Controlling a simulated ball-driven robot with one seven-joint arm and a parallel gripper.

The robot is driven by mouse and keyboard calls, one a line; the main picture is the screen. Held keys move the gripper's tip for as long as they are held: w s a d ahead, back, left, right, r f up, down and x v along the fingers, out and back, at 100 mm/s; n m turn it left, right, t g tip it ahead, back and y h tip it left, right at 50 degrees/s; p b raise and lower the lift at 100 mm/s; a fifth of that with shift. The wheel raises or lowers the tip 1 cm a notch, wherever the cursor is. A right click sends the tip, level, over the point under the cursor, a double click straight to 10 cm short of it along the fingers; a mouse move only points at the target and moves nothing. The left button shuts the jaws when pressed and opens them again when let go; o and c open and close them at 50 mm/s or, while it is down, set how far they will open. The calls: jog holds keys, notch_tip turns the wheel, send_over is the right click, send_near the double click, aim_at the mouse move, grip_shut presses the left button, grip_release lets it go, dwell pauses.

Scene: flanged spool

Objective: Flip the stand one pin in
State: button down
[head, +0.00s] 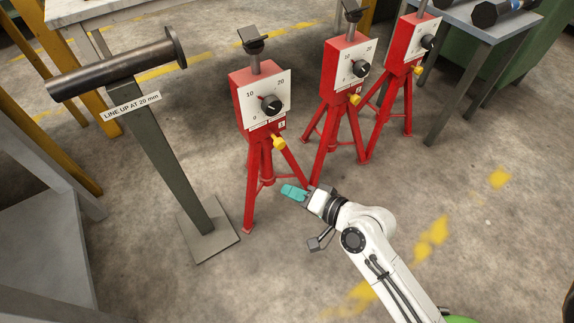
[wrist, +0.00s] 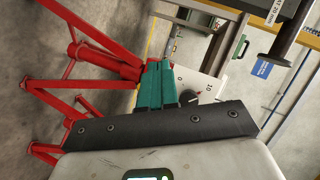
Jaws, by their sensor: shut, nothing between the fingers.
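Three red tripod stands are in the head view: a near left one (head: 259,97), a middle one (head: 345,71) and a right one (head: 408,46). Each has a white dial plate with a black knob. A yellow pin (head: 278,142) sticks out below the near stand's dial; the others carry yellow pins (head: 355,99) and (head: 418,70). The stands' small number labels are too small to read surely. My gripper (head: 293,192), with teal fingers, is shut and empty, below the near stand's pin and apart from it. In the wrist view, the shut fingers (wrist: 156,86) cover part of a stand; no pin shows there.
A dark flanged spool (head: 115,70) lies on a grey post with a "LINE UP AT 20 mm" sign (head: 131,107), left of the near stand. Its base plate (head: 208,238) is on the floor. Benches stand at left and upper right. Floor right of the stands is clear.

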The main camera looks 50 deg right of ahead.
aim_at(281, 146)
jog(key=s+d+f+m+t+h+b, duration=0.1)
jog(key=d+f+m+t+h+b, duration=0.2)
jog(key=d+f+m+h+b, duration=0.3)
jog(key=d+m+b, duration=0.2)
jog(key=shift+d+f+m, duration=0.15)
jog(key=shift+m, duration=0.15)
jog(key=x, duration=1.4)
jog(key=shift+f, duration=0.1)
jog(key=shift+w, duration=0.2)
jog(key=p+x, duration=0.1)
jog(key=x, duration=0.2)
jog(key=shift+w, duration=0.15)
